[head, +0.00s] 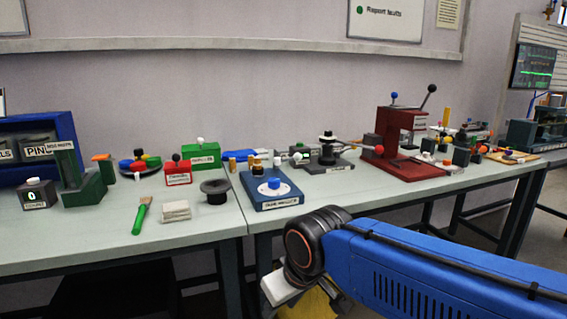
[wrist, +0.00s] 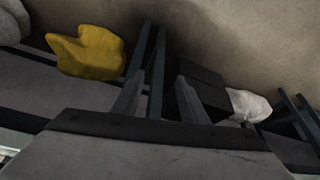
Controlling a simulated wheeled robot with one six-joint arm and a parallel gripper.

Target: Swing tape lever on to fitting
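A dark device with a black reel-like top (head: 327,137) stands on the right bench, near its back edge.
A blue box with a blue knob (head: 273,187) stands at the front of the bench. A red press (head: 405,150) stands right of the lever. A black flanged cup (head: 215,191) sits to the left. A yellow lump (wrist: 88,52) lies low down near bench legs.

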